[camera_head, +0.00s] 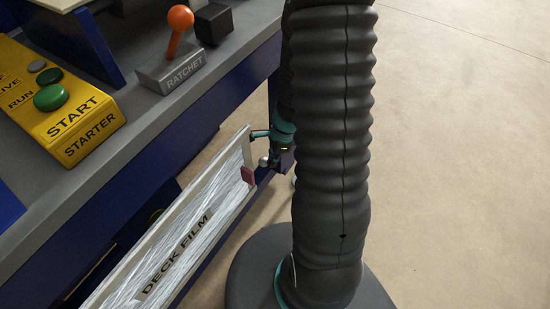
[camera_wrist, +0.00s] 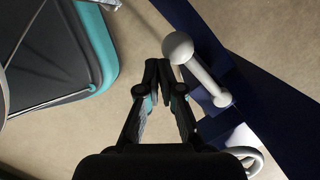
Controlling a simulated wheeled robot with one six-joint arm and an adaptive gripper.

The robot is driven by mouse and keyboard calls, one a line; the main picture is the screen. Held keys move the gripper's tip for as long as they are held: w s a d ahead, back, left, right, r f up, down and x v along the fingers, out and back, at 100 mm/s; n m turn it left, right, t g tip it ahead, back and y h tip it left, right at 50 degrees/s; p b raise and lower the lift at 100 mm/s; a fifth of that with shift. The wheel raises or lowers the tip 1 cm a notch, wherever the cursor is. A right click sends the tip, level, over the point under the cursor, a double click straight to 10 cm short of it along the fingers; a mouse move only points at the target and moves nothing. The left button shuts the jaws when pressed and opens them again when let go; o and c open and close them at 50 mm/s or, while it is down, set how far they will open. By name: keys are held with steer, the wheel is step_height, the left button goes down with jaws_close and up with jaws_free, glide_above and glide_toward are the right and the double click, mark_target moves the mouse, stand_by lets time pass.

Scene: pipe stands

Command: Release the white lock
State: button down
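The white lock looks like a white lever with a ball end (camera_wrist: 178,48) and a short rod fixed to a dark blue frame. Its ball (camera_head: 264,161) shows small in the head view, just below my gripper (camera_head: 262,135). In the wrist view my gripper's fingertips (camera_wrist: 158,72) are drawn together, with nothing seen between them. The ball is just right of and beyond the tips; I cannot tell whether they touch. The lever's base is on the blue frame at the right of the wrist view. My arm hides part of this area in the head view.
A panel marked DECK FILM (camera_head: 175,260) with a dark red block (camera_head: 248,175) runs beside my gripper. A yellow START box (camera_head: 75,125) and an orange-knobbed RATCHET lever (camera_head: 180,18) stand on the grey bench. A white curved handle (camera_wrist: 245,155) is near the lever. Open floor lies right.

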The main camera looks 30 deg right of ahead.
steer(key=s+p+v, duration=0.1)
steer(key=v, duration=0.9)
steer(key=shift+a, duration=0.35)
steer(key=shift+s, duration=0.1)
steer(key=s+a+r+n+t+h, duration=0.1)
steer(key=s+a+r+n, duration=0.2)
steer(key=r+n, duration=0.3)
steer(key=s+a+r+n+t, duration=0.2)
steer(key=s+a+r+n, duration=0.1)
steer(key=r+n, duration=0.4)
steer(key=s+a+r+n+t+h, duration=0.1)
steer(key=s+a+r+n+t, duration=0.1)
steer(key=s+r+n, duration=0.3)
step_height(320, 180, up, 5)
steer(key=shift+a+f+n+h, duration=0.1)
steer(key=shift+a+n+h, duration=0.2)
steer(key=shift+a+n, duration=0.55)
